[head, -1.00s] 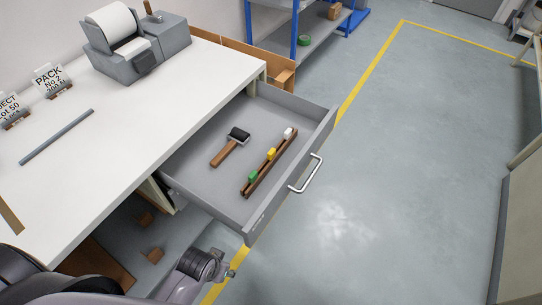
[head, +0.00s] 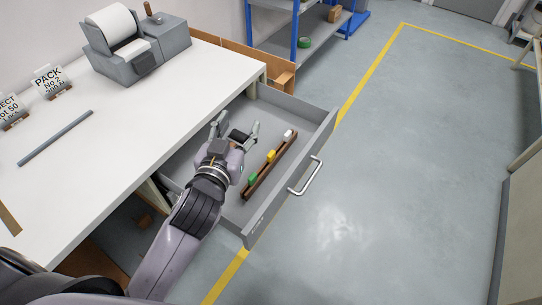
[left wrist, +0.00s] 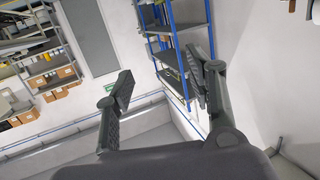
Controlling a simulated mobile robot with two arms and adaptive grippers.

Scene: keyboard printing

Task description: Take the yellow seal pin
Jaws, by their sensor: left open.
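The yellow seal pin (head: 271,156) stands in a brown wooden rack (head: 262,174) inside the open drawer (head: 300,122). A green pin (head: 252,178) is at the rack's near end and a white pin (head: 288,134) at its far end. My left gripper (head: 238,126) is open and empty over the drawer, to the left of the rack and apart from the yellow pin. It hides most of the black-headed tool (head: 239,137) there. In the left wrist view the open fingers (left wrist: 160,92) point at the room, with no pin in sight. My right gripper is not in view.
The white table (head: 120,130) is on the left, with a label printer (head: 135,45), signs and a grey bar (head: 56,138). The drawer front with its handle (head: 306,176) is right of the rack. Blue shelving (head: 295,30) stands behind. The floor at right is clear.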

